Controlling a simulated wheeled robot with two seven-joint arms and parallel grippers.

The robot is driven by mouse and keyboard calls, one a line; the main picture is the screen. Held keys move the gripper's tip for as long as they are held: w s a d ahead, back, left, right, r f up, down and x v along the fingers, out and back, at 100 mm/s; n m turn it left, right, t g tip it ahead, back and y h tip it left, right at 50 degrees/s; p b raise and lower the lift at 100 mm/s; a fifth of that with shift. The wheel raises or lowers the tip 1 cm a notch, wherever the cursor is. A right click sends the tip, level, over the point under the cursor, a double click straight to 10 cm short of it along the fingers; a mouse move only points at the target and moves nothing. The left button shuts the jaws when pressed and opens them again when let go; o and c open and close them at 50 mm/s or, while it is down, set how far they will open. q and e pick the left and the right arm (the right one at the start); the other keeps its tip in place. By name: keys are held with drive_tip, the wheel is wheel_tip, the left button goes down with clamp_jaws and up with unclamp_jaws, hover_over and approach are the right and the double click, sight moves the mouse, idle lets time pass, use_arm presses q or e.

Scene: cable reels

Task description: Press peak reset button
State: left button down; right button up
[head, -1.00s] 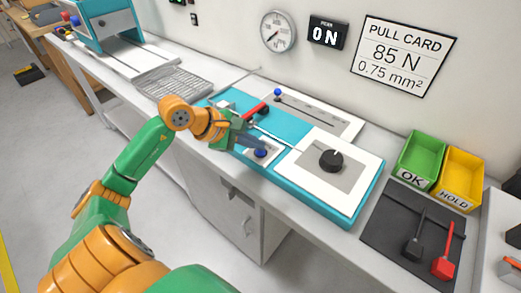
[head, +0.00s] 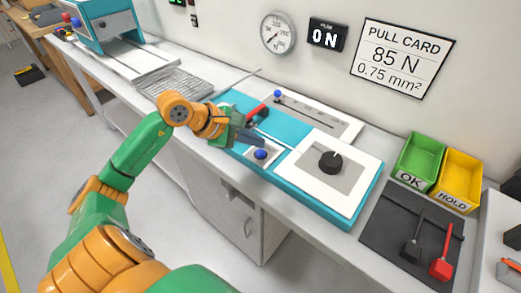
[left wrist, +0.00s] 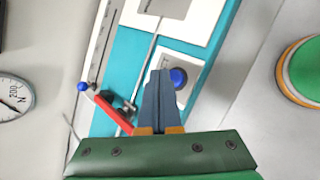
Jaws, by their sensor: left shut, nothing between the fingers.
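A blue round button (head: 261,154) sits on a small white plate at the front edge of a teal pull tester (head: 285,130). It also shows in the left wrist view (left wrist: 178,76), just right of my fingertips. My left gripper (head: 258,140) is shut and empty, its fingertips beside the button on the side toward the wall. I cannot tell its exact height above the panel. A red lever (head: 257,111) stands beyond the gripper; it shows at left in the left wrist view (left wrist: 113,115). My right gripper is not in view.
A black knob (head: 330,162) on a white panel lies right of the button. A slotted white plate with a second, smaller blue knob (head: 277,94) is behind. A dial gauge (head: 278,33) and signs are on the wall. Green (head: 419,159) and yellow (head: 459,179) bins stand right.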

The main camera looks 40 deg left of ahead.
sight(256, 152)
use_arm(q)
drive_tip(key=shift+r+p, duration=1.6)
drive_tip(key=shift+r, duration=0.95)
